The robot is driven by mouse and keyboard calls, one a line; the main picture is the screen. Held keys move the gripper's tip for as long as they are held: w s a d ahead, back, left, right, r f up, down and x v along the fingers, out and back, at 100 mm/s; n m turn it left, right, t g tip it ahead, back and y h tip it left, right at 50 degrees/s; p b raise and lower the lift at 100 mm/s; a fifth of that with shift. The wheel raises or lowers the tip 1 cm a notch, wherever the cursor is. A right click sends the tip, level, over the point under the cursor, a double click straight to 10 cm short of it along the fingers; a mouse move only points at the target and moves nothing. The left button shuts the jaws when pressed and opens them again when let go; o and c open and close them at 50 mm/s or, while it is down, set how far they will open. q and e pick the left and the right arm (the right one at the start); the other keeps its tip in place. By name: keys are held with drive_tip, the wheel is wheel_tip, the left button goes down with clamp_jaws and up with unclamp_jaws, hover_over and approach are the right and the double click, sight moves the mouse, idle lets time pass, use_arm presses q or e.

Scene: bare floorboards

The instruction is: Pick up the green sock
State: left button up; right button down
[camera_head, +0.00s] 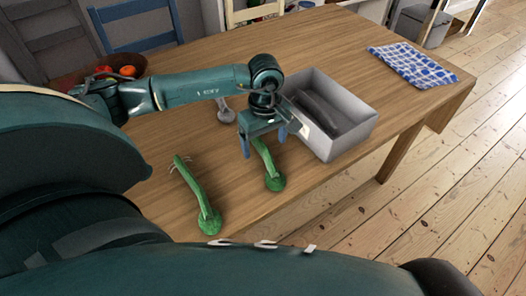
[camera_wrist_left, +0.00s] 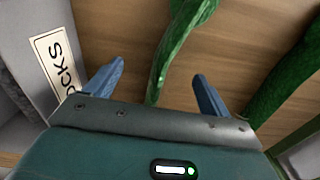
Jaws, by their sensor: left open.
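Two green socks lie on the wooden table (camera_head: 330,45). The nearer one to my left gripper (camera_head: 264,144) is a green sock (camera_head: 275,182) under and just in front of its fingers. In the left wrist view this sock (camera_wrist_left: 178,48) lies between and beyond the two open blue fingertips, apart from them. The other green sock (camera_head: 208,218) lies to the left in the head view. It shows at the right of the left wrist view (camera_wrist_left: 285,75). My left gripper is open and empty above the table. My right gripper is not in view.
A grey box (camera_head: 345,145) labelled "SOCKS" stands just right of my left gripper, with a dark item (camera_head: 318,108) inside. A small grey item (camera_head: 226,112) lies behind the gripper. A blue-and-white checked cloth (camera_head: 412,66) lies at the far right. A fruit bowl (camera_head: 90,82) stands at the left.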

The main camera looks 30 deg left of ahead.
use_arm(q)
wheel_tip(320, 180, down, 2)
drive_tip(key=shift+f, duration=0.1)
drive_tip(key=c, duration=1.1)
